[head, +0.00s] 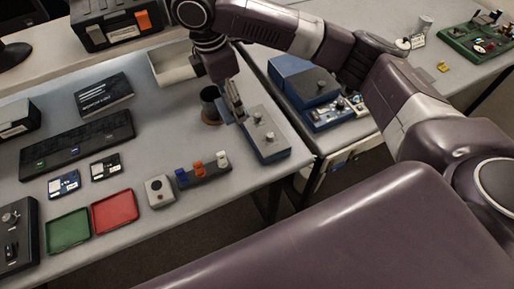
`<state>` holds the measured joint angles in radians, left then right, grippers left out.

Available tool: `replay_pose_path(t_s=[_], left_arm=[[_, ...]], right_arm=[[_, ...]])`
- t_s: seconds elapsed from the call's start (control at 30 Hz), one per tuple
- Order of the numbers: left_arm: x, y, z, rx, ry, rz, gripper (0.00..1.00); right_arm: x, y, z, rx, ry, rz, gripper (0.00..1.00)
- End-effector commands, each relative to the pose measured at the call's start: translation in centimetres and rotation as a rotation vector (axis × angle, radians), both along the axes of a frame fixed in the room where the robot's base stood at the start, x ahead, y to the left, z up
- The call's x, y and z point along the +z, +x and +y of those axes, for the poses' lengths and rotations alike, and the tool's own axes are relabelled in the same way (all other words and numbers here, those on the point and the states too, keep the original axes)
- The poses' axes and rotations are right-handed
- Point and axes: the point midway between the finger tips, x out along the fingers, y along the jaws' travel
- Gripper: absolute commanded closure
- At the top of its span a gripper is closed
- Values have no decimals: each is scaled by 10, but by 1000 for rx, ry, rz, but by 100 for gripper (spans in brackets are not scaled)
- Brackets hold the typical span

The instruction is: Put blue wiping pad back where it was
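My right gripper (236,109) points down over the table, just right of a dark cup (209,101) and at the far left end of a grey block with knobs (264,137). A small blue piece (182,177) sits at the left end of a dark rack (208,174), beside an orange piece (198,168) and a white piece (222,158). My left gripper is not in view.
A grey box with a round button (159,191) stands left of the rack. Red (115,211) and green (68,231) trays lie at the front left. A white open bin (170,69) stands behind. A blue case (291,84) is on the right table, across a gap.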

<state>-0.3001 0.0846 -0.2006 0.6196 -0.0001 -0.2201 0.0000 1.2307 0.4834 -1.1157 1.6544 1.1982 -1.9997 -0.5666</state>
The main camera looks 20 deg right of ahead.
Motion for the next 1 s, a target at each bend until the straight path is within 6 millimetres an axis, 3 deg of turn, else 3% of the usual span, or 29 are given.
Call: replay_pose_path(t_s=[0.17, 0.47, 0.7, 1.0], left_arm=[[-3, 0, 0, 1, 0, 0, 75], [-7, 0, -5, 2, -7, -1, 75], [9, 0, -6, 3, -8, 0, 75], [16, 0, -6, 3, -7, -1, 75]], right_arm=[[-16, -3, 1, 14, -2, 6, 55], [-91, -4, 1, 12, 0, 9, 55], [-138, -2, -1, 12, -4, 3, 55], [-171, -2, -1, 12, -4, 4, 55]])
